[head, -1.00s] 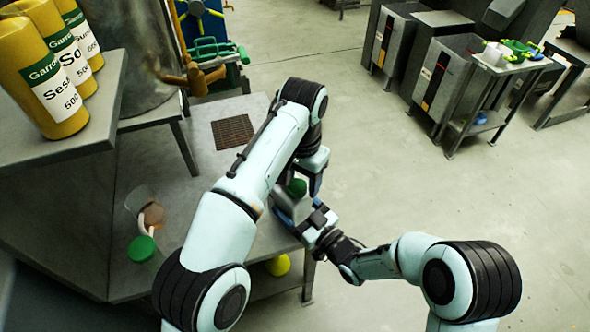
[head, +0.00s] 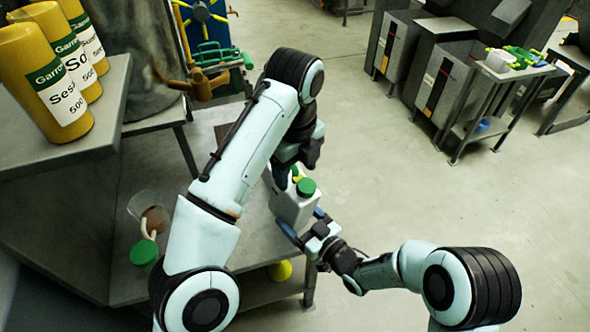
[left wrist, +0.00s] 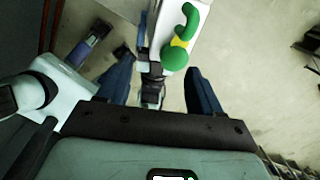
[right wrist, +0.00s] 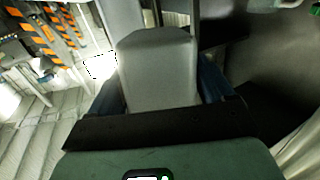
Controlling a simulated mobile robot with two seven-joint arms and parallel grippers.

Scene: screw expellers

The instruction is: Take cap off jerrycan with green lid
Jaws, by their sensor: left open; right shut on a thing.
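In the left wrist view the jerrycan (left wrist: 186,30) shows from above, with the round green cap (left wrist: 175,59), a yellow part and a curved green handle (left wrist: 187,22). My left gripper (left wrist: 165,85) is open and empty; the cap lies ahead of its fingers, apart from them. My right gripper (head: 302,226) is shut on the lower side of the jerrycan, which fills the space between its fingers (right wrist: 160,75) in the right wrist view.
A clear container (head: 150,212) and another green-lidded item (head: 143,252) are on the table at left. A yellow round object (head: 280,270) is below the tabletop.

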